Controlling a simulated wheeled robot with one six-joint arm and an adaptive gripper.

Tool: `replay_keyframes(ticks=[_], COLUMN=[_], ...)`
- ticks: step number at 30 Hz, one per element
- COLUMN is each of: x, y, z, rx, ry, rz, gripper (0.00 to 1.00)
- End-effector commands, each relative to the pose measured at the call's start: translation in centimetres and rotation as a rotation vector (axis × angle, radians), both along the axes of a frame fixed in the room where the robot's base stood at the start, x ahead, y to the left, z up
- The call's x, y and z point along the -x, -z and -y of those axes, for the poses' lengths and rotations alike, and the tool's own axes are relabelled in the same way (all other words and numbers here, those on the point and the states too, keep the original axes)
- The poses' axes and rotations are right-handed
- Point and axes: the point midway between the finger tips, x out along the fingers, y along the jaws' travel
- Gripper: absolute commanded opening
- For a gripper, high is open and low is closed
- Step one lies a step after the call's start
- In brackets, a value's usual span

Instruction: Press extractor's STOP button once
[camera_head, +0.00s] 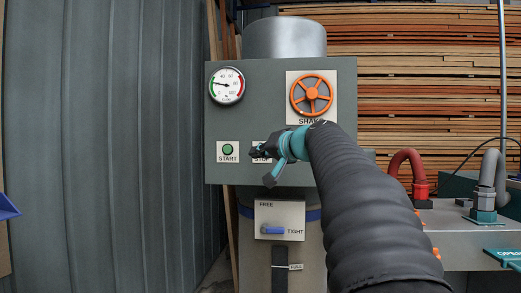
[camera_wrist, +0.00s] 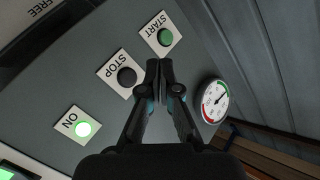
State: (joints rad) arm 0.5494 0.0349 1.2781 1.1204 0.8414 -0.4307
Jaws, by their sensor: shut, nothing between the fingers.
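The extractor's grey control panel (camera_head: 262,78) faces me. In the wrist view the STOP button (camera_wrist: 126,76) is a dark round button on a white plate. It lies just left of my gripper's fingertips (camera_wrist: 161,66). In the head view only part of the STOP plate (camera_head: 261,159) shows, and my gripper (camera_head: 254,152) hides its button. My gripper is shut and empty, pointing at the panel. I cannot tell whether the fingertips touch the panel. The green START button (camera_head: 228,149) is left of STOP in the head view; it also shows in the wrist view (camera_wrist: 165,37).
A lit ON lamp (camera_wrist: 82,129) is on the panel beyond STOP. A gauge (camera_head: 227,85) and an orange SHAKE handwheel (camera_head: 312,94) are above. A FREE/TIGHT lever box (camera_head: 279,220) is below. Red and grey hoses (camera_head: 405,165) stand at right.

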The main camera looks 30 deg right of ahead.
Motion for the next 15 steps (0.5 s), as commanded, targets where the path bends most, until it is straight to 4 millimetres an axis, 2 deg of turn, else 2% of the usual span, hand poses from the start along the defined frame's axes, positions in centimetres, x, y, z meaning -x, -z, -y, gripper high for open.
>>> replay_keyframes(ticks=[15], x=[-5.2], y=[-0.2], z=[3.5], rx=[0.000], ry=[0.001], rz=[-0.001], gripper=[0.00])
